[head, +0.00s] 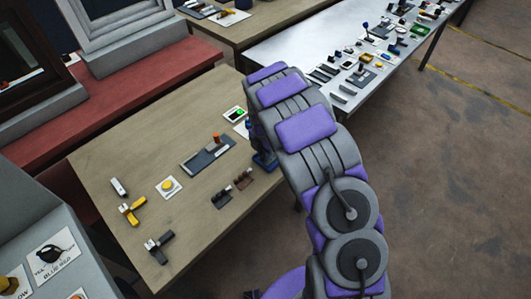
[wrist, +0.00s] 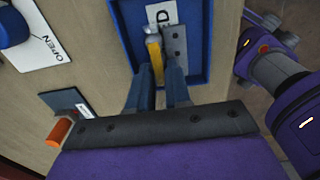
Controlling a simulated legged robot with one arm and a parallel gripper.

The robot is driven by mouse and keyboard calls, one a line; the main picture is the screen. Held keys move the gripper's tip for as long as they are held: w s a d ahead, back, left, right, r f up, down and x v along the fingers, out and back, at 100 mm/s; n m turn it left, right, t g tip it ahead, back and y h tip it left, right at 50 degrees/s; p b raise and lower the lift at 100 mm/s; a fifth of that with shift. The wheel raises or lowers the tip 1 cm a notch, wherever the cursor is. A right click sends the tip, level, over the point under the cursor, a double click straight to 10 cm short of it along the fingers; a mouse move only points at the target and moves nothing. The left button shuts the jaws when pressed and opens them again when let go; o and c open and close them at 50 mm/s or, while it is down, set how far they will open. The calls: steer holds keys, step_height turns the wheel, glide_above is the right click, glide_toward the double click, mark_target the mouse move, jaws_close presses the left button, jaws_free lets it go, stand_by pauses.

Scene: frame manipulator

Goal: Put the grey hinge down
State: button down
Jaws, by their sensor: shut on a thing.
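My gripper (wrist: 160,85) shows in the wrist view, its two dark fingers reaching over a blue tray (wrist: 200,68). It is shut on the grey hinge (wrist: 175,45), whose grey leaf with holes shows at the fingertips. A yellow strip (wrist: 155,58) runs beside the leaf between the fingertips; I cannot tell whether it is part of the hinge. The hinge is over the tray floor, by a white label ending in "ED" (wrist: 163,12). I cannot tell whether it touches the floor. In the head view my arm hides the gripper and hinge.
The wooden table (head: 130,155) holds a dark plate with an orange peg (head: 215,140), a yellow button (head: 169,186), a yellow piece (head: 132,212) and a dark piece (head: 158,247). Bare wood separates these things.

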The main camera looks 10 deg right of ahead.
steer(key=c, duration=1.4)
jaws_free()
steer(key=shift+a, duration=0.75)
steer(key=shift+o, duration=0.3)
steer(key=shift+d, duration=1.2)
steer(key=r, duration=0.2)
steer(key=a+r+p, duration=0.1)
steer(key=r, duration=0.1)
steer(key=a+r, duration=0.1)
steer(key=r, duration=0.2)
steer(key=shift+p, duration=0.35)
steer(key=s+d+r+m+p, duration=0.1)
steer(key=s+d+r+m, duration=0.1)
steer(key=s+r+m, duration=0.55)
steer(key=s+d+r+m, duration=0.3)
steer(key=s+r+m, duration=0.2)
steer(key=s+r, duration=0.6)
steer(key=s+a+r+m+g, duration=0.1)
steer(key=s+m, duration=1.1)
steer(key=s, duration=1.1)
steer(key=shift+a+r+m+g, duration=0.15)
steer(key=shift+r+m+g, duration=0.2)
steer(key=shift+r+g, duration=0.05)
